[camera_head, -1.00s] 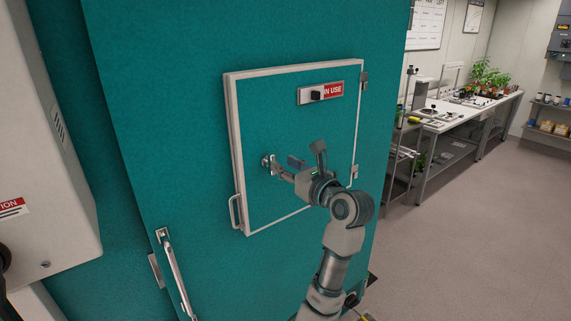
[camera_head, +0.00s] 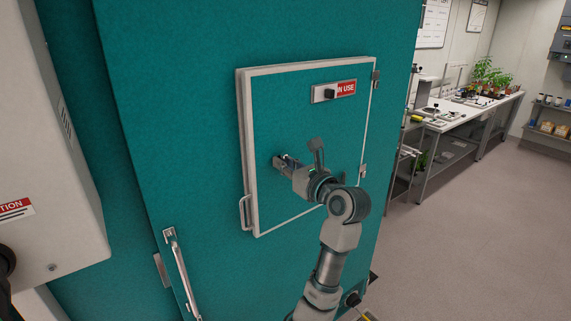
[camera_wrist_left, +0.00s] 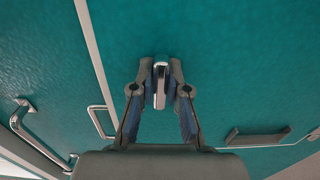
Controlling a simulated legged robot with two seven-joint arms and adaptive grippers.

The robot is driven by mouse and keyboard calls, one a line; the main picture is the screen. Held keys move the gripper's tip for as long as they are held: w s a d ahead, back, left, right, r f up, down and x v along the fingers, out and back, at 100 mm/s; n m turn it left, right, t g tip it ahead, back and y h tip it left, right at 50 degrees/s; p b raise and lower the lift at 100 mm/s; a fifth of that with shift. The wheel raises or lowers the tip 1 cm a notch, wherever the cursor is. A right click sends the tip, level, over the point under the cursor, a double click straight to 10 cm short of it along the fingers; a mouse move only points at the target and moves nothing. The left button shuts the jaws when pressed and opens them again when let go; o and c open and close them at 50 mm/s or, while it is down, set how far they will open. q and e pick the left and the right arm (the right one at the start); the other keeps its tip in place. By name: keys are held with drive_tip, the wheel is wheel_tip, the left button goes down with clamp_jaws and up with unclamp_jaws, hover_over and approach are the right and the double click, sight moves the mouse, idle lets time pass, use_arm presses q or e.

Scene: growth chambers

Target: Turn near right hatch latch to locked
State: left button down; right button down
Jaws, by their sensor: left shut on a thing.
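The hatch (camera_head: 300,130) is a teal panel with a white frame on the teal chamber door, and it sits closed. Its latch is a small metal lever, largely hidden behind my fingers in the head view. In the left wrist view the latch (camera_wrist_left: 160,86) stands between my fingertips, its long side in line with the fingers. My left gripper (camera_head: 285,163) reaches in from the right and is shut on the latch. Its fingers also show in the left wrist view (camera_wrist_left: 160,74), one on each side of the latch. My right gripper is not in view.
A sliding sign (camera_head: 334,91) reading "IN USE" is above the latch. A hatch handle (camera_head: 244,212) is at lower left, and a long door handle (camera_head: 181,272) is below. A white cabinet (camera_head: 50,160) stands at left. A bench (camera_head: 460,115) is at back right; the floor there is clear.

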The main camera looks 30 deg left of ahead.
use_arm(q)
drive_tip(key=shift+a, duration=0.25)
drive_tip(key=shift+w+d+n, duration=0.1)
drive_tip(key=shift+n, duration=0.2)
drive_tip(key=shift+d+n, duration=0.35)
drive_tip(key=shift+n, duration=0.25)
drive_tip(key=shift+d+n+b, duration=0.1)
drive_tip(key=shift+n+b, duration=0.3)
drive_tip(key=shift+n, duration=0.4)
drive_tip(key=shift+s+n, duration=0.2)
drive_tip(key=shift+n, duration=0.2)
drive_tip(key=shift+r, duration=0.1)
drive_tip(key=shift+a, duration=0.2)
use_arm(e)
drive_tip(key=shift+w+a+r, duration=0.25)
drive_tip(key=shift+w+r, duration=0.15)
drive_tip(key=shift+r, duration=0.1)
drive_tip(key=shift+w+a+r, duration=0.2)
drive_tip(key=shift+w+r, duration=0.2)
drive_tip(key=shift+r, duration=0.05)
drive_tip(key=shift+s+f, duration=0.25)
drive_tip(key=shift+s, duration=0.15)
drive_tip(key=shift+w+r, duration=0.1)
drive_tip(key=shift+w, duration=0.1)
